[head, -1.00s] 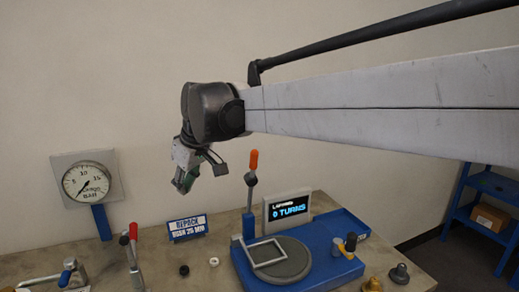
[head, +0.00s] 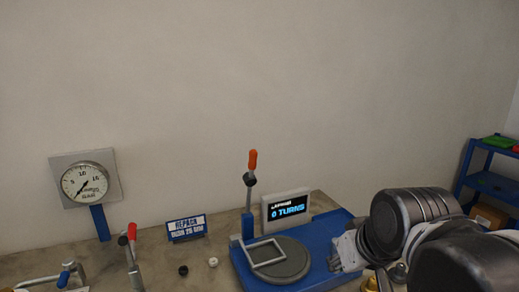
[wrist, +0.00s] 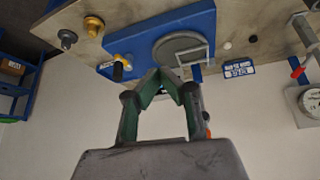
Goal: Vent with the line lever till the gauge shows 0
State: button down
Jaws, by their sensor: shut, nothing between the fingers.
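The round gauge (head: 86,182) hangs on a grey plate at the left of the head view; its needle points to the lower left, at the low end of the scale. It also shows at the right edge of the wrist view (wrist: 311,100). A lever with a red grip (head: 132,232) stands upright on the bench below and right of the gauge. A blue-gripped handle (head: 65,278) is at the lower left; I cannot tell which is the line lever. My gripper (wrist: 163,76) is shut and empty, far right of both, its fingertips together.
A blue lapping station (head: 334,272) with a round plate, an upright orange-tipped lever (head: 251,170) and a "0 TURNS" display (head: 287,207) fills the middle. Blue shelving (head: 490,184) stands at the right.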

jog(key=s+d+f+m+h, duration=0.1)
jog(key=s+d+f+m, duration=0.1)
jog(key=s+d+f, duration=0.2)
jog(key=shift+s+d+f+t, duration=0.15)
jog(key=shift+s+f+t, duration=0.15)
jog(key=shift+s, duration=0.25)
dwell(4.7)
